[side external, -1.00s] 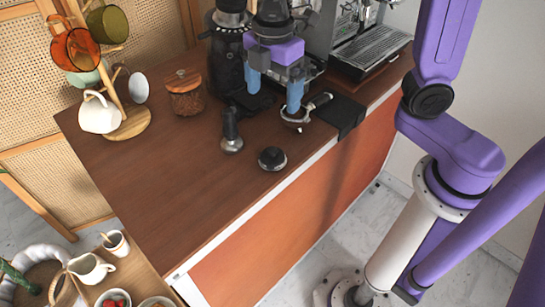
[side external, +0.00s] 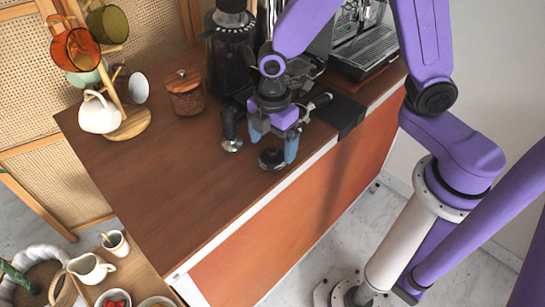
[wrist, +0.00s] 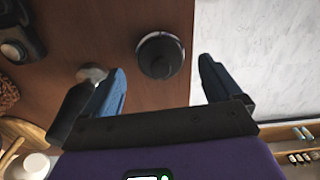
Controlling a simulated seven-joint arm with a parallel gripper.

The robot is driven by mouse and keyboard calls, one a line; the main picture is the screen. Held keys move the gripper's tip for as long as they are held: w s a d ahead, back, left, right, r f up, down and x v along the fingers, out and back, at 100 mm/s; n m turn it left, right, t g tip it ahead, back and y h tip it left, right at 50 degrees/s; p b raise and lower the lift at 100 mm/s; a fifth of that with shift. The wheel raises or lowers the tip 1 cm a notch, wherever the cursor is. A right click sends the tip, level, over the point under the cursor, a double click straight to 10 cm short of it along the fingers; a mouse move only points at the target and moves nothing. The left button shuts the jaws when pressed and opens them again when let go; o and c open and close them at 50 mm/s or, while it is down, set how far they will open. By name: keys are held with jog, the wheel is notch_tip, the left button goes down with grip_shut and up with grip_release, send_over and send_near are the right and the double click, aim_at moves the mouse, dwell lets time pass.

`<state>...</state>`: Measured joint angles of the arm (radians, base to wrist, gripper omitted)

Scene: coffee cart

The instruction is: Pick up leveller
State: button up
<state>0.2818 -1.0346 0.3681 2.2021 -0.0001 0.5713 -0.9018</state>
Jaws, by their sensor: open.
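The leveller, a low round black disc (side external: 272,159), sits on the brown counter near its front edge. It also shows in the wrist view (wrist: 160,56), just beyond and between the fingertips. My gripper (side external: 273,144) is open, its blue fingers pointing down close above the leveller; nothing is held. In the wrist view the open gripper (wrist: 163,72) has one finger on each side of the leveller's line. Whether a finger touches it cannot be told.
A tamper (side external: 231,132) stands just left of my gripper, close to one finger in the wrist view (wrist: 92,73). A portafilter (side external: 318,103) and black mat (side external: 343,112) are behind right. A grinder (side external: 231,55) and coffee jar (side external: 185,93) stand behind. The counter's front left is clear.

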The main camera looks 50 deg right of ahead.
jog(key=shift+f, duration=1.3)
jog(key=c, duration=1.2)
jog(key=shift+c, duration=0.2)
jog(key=shift+r, duration=0.2)
jog(key=shift+a+r, duration=0.1)
jog(key=shift+r, duration=0.45)
jog(key=s+d+r, duration=0.6)
jog(key=s+r, duration=0.5)
jog(key=s, duration=0.1)
jog(key=shift+s+r, duration=0.3)
jog(key=shift+s, duration=0.05)
